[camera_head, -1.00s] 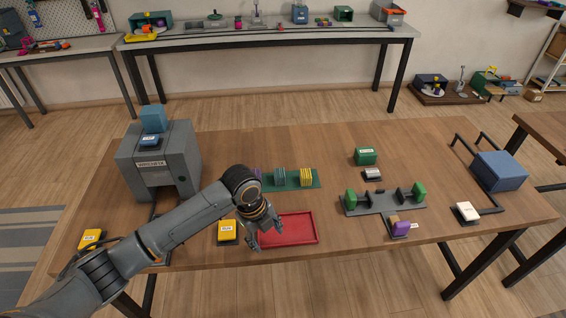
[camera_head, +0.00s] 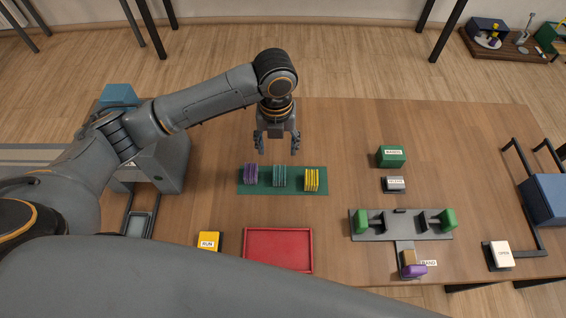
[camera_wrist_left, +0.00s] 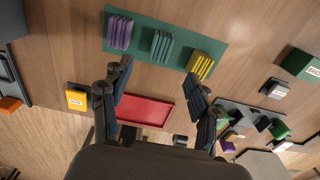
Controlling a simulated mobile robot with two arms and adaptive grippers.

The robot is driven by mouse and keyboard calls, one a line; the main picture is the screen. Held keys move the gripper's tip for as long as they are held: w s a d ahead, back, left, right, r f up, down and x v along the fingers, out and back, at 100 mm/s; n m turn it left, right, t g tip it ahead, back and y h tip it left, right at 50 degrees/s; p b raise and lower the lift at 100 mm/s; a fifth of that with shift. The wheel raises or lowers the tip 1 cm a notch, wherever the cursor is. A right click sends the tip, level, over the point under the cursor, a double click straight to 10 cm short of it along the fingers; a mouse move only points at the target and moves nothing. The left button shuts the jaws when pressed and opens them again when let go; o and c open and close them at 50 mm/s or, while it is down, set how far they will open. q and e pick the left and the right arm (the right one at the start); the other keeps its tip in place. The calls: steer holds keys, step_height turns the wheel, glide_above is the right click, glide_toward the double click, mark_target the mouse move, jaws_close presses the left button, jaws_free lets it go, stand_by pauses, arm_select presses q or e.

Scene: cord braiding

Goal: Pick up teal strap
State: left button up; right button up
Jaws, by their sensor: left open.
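The teal strap bundle (camera_head: 280,176) stands in the middle of a green mat (camera_head: 268,190) on the wooden table, between a purple bundle (camera_head: 250,174) and a yellow bundle (camera_head: 312,180). It also shows in the left wrist view (camera_wrist_left: 160,46). My left gripper (camera_head: 277,148) is open and empty, above the table just behind the mat in the head view, apart from the straps. In the left wrist view its fingers (camera_wrist_left: 158,100) are spread, with the teal bundle beyond the fingertips. My right gripper is not in view.
A red tray (camera_head: 278,230) lies in front of the mat, beside a yellow RUN button (camera_head: 208,242). A grey fixture with green blocks (camera_head: 398,232) stands to the right, with a green box (camera_head: 391,157) behind it. A grey machine (camera_head: 166,165) stands left. My arm covers the lower left.

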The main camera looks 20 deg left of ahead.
arm_select(q)
glide_above(279, 172)
steer(key=f, duration=0.6)
steer(key=shift+a+p, duration=0.2)
steer(key=shift+p, duration=0.1)
steer(key=shift+f, duration=0.65)
steer(key=shift+d+f+p, duration=0.1)
steer(key=shift+f+p, duration=0.25)
steer(key=f, duration=0.1)
steer(key=f+p, duration=0.1)
steer(key=f, duration=0.1)
steer(key=shift+s+d+f, duration=0.1)
steer(key=shift+d+f, duration=0.1)
steer(key=shift+f, duration=0.45)
steer(key=c, duration=1.2)
steer(key=shift+c, duration=0.3)
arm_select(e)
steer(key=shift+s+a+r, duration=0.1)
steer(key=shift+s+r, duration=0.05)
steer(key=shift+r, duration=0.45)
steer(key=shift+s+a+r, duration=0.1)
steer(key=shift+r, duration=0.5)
arm_select(q)
steer(key=shift+r, duration=0.15)
